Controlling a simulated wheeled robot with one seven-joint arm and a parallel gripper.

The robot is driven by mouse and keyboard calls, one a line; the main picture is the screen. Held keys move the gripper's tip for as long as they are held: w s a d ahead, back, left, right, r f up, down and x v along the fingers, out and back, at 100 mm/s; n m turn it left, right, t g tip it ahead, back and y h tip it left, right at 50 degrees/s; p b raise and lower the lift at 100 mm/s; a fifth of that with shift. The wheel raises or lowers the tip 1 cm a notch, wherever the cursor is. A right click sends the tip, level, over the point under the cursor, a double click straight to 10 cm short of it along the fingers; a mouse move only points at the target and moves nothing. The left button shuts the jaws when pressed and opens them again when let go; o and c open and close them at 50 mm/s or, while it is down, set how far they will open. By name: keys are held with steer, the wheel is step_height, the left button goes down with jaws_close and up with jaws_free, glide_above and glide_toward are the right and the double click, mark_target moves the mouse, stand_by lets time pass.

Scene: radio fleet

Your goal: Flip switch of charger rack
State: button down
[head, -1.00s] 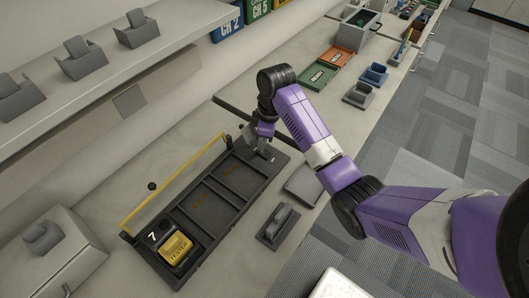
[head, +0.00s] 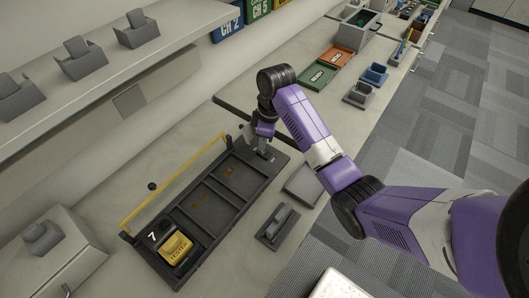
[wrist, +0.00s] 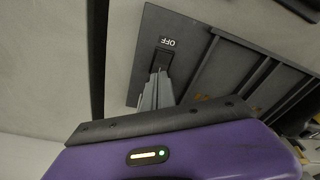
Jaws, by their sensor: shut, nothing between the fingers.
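The charger rack (head: 200,205) is a long dark tray with several compartments on the counter, with a yellow bar along its back edge. A yellow unit (head: 176,248) sits in its near-left compartment beside a white "7". In the wrist view, the rack's end panel (wrist: 143,58) bears a dark rocker switch (wrist: 162,60) with an "OFF" label above it. My gripper (wrist: 157,75) is shut and empty, its fingertips at the lower edge of the switch; whether they touch it I cannot tell. In the head view my gripper (head: 264,154) is over the rack's far end and hides the switch.
A grey flat pad (head: 303,186) and a dark holder (head: 277,226) lie right of the rack. Green (head: 320,77) and orange (head: 337,60) trays lie further back. A shelf (head: 100,75) with grey holders overhangs the left side.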

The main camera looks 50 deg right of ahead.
steer(key=shift+f+b, duration=0.45)
steer(key=shift+f, duration=0.45)
stand_by(0.8)
step_height(320, 180, up, 7)
steer(key=p, duration=0.7)
steer(key=shift+s, duration=0.1)
stand_by(0.8)
